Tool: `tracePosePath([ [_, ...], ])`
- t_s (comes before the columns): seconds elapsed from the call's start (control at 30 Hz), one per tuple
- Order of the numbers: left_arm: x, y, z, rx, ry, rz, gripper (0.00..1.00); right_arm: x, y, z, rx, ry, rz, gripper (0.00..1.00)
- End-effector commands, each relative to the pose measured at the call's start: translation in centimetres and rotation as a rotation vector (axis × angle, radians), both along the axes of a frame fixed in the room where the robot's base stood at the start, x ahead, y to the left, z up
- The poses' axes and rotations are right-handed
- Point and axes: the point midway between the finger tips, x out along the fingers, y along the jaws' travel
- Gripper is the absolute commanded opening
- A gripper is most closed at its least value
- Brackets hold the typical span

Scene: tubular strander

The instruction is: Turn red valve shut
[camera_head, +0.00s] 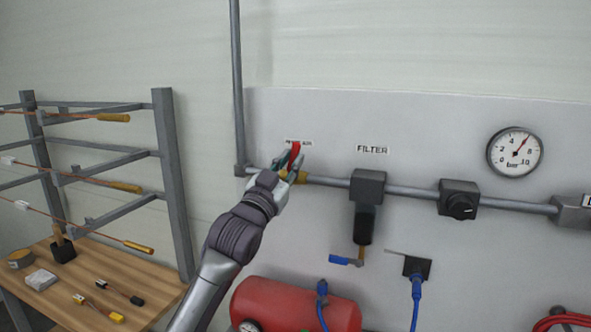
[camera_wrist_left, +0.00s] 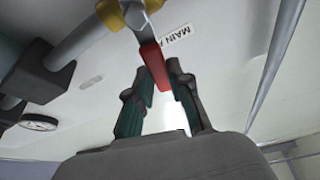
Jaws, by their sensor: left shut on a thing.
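The red valve handle (camera_head: 295,152) is on the grey pipe at the left of the wall panel, just under a small label. My left gripper (camera_head: 291,163) is at the handle and shut on it. In the left wrist view the red handle (camera_wrist_left: 154,64) reaches down between the fingertips of the left gripper (camera_wrist_left: 159,76). The brass valve body (camera_head: 303,177) shows just right of the gripper in the head view; it is yellow at the top of the wrist view (camera_wrist_left: 122,14). The handle's lower part is hidden by the fingers in the head view. My right gripper is not in view.
Right of the valve are the filter (camera_head: 367,190) with a small blue-handled valve (camera_head: 346,261), a black knob (camera_head: 461,206) and a gauge (camera_head: 514,152). A red tank (camera_head: 290,305) is below. A wooden table (camera_head: 85,275) and grey rack (camera_head: 172,175) stand left.

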Motion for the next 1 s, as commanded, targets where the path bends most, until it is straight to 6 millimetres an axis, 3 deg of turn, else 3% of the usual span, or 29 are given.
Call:
tracePosePath([
  [0.4,0.4,1.1,0.1,-0.202,0.067,0.0,0.0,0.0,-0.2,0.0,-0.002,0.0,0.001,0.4],
  [1.0,0.4,1.3,0.3,-0.236,0.075,0.0,0.0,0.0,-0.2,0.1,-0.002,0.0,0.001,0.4],
])
